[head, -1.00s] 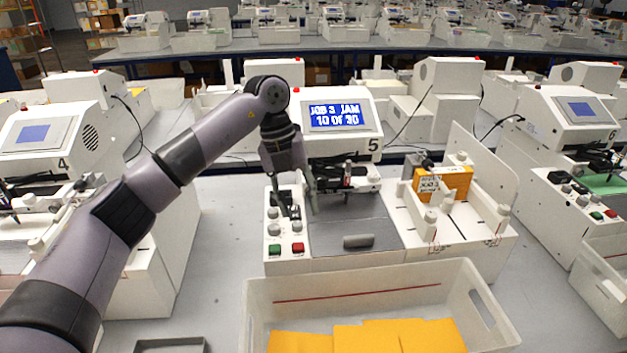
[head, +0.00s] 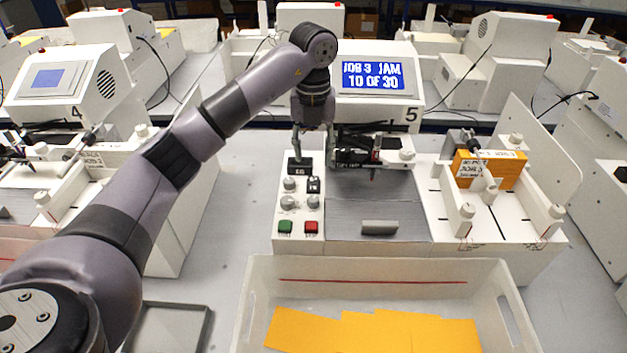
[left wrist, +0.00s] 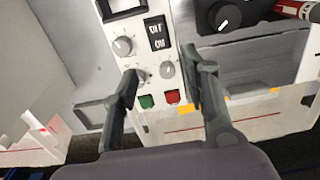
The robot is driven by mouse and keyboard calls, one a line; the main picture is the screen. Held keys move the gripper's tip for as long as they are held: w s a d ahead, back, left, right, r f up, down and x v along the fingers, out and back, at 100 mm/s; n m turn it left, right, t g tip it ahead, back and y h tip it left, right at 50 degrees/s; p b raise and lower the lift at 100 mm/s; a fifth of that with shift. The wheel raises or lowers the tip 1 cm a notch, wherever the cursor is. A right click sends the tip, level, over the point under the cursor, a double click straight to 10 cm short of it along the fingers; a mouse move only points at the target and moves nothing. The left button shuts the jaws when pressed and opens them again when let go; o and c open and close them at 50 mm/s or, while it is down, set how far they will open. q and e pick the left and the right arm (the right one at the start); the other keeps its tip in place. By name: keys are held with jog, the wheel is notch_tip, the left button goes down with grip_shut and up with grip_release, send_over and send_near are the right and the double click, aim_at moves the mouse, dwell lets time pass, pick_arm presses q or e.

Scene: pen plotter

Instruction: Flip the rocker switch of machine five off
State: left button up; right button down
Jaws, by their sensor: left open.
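Machine five (head: 372,112) has "5" on its white housing and a lit screen reading "JOB 3 JAM 10 OF 30". Its control panel (head: 299,241) carries knobs, a green and a red button, and a small black rocker switch (head: 314,185). In the left wrist view the rocker switch (left wrist: 157,33) reads OFF at the top and ON below; which side is pressed I cannot tell. My left gripper (head: 309,146) hangs over the back of the panel. In the left wrist view the gripper (left wrist: 161,66) is open and empty, its fingers spread in front of the switch.
A white bin (head: 372,268) with yellow envelopes stands in front of the machine. Machine four (head: 60,90) is at left, and a grey tray (head: 205,325) lies at front left. A pen carriage (head: 357,157) is close beside the gripper.

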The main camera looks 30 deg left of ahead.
aim_at(313, 187)
pick_arm(q)
notch_tip(313, 187, down, 8)
jog(key=shift+f+p, duration=0.25)
jog(key=shift+p, duration=0.8)
jog(key=shift+f, duration=0.3)
jog(key=shift+c, duration=0.2)
jog(key=shift+c, duration=1.4)
grip_shut()
